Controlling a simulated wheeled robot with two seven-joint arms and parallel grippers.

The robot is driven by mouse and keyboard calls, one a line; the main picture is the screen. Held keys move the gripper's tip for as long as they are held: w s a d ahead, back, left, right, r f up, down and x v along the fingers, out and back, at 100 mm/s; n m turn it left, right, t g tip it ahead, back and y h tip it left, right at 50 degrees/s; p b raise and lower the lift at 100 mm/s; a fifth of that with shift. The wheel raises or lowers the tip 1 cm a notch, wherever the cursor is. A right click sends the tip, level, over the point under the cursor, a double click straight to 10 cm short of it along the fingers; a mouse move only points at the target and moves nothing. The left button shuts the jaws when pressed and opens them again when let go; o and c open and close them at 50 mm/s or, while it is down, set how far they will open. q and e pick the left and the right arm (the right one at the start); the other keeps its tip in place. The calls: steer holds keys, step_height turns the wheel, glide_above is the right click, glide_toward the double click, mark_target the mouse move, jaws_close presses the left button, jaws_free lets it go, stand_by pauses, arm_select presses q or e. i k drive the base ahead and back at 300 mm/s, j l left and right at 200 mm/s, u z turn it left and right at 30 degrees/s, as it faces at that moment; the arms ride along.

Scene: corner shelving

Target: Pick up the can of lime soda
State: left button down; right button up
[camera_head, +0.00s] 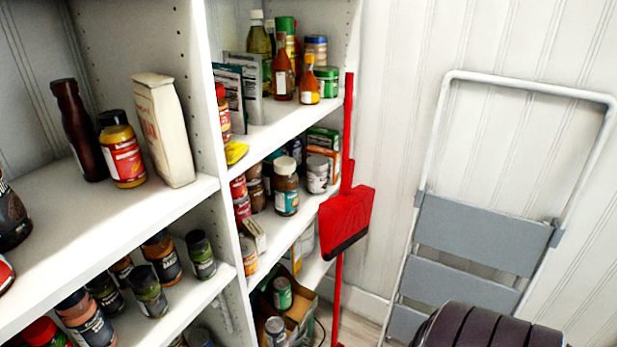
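I cannot pick out a can of lime soda for certain. A green can with a pale top (282,293) stands in a cardboard box on the low right shelf; its label is too small to read. A short green tin (326,81) stands on the upper right shelf, at the right end beside the sauce bottles. Neither of my grippers is in view. A dark ribbed part at the bottom right edge looks like part of my own arm; no fingers show.
White corner shelving (205,185) fills the left, with jars and bottles on several levels. A red dustpan (345,218) with a long handle stands at the shelf's right edge. A grey step ladder (478,236) leans on the panelled wall at right. The carton (163,130) stands near the upper left shelf edge.

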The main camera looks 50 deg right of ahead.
mark_target(280, 287)
steer(key=z, duration=1.35)
